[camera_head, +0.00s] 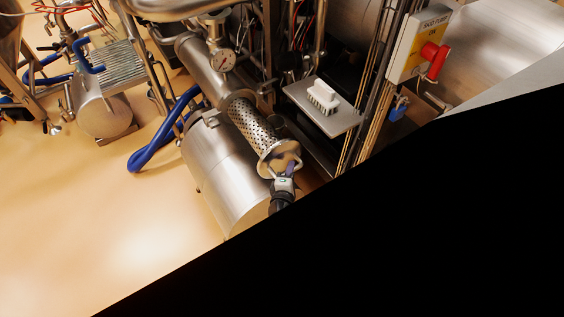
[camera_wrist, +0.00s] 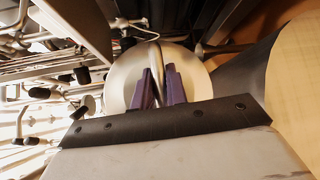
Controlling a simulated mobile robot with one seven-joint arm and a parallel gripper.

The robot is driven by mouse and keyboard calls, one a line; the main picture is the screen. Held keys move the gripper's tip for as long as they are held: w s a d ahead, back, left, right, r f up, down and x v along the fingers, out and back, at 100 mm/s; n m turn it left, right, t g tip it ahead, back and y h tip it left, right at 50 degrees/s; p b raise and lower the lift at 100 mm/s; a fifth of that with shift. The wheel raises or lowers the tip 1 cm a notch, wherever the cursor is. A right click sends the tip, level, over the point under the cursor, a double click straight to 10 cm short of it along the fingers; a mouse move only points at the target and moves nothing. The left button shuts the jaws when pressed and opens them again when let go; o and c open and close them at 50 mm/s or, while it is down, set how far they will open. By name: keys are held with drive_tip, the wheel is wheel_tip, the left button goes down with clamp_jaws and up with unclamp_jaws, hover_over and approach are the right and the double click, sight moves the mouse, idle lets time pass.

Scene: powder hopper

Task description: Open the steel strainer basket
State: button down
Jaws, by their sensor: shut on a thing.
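The steel strainer basket (camera_head: 252,124) is a perforated metal cylinder. In the head view a length of it shows outside the flanged end of the strainer pipe (camera_head: 205,68), slanting down to the right. Its round end plate (camera_head: 268,160) faces my gripper (camera_head: 290,169). In the wrist view the plate (camera_wrist: 122,88) fills the middle, with a bar handle (camera_wrist: 155,55) standing across it. My gripper's purple fingers (camera_wrist: 160,85) are on either side of the handle, shut on it. The part of the basket behind the plate is hidden in the wrist view.
A large steel cylinder (camera_head: 225,172) lies just below the basket. A white brush (camera_head: 323,97) sits on a metal shelf (camera_head: 340,121) to the right. Open floor (camera_head: 90,230) lies left.

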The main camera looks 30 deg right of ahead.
drive_tip(key=shift+s+d+f, duration=0.1)
drive_tip(key=shift+s, duration=0.25)
drive_tip(key=c, duration=1.4)
unclamp_jaws()
drive_tip(key=shift+r, duration=0.2)
drive_tip(key=shift+r+p, duration=0.5)
drive_tip(key=shift+p, duration=0.15)
drive_tip(key=o, duration=1)
drive_tip(key=r+p, duration=0.9)
drive_tip(key=shift+w+d+r, duration=0.1)
drive_tip(key=shift+w+r, duration=0.15)
drive_tip(key=shift+w, duration=0.1)
drive_tip(key=r+p, duration=0.4)
drive_tip(key=r, duration=0.1)
drive_tip(key=shift+s+a+r+p, duration=0.2)
drive_tip(key=shift+s+r+p, duration=0.05)
drive_tip(key=shift+s+p, duration=0.15)
drive_tip(key=c, duration=1)
wheel_tip(320, 180, up, 4)
drive_tip(key=p, duration=0.4)
drive_tip(key=shift+f, duration=0.1)
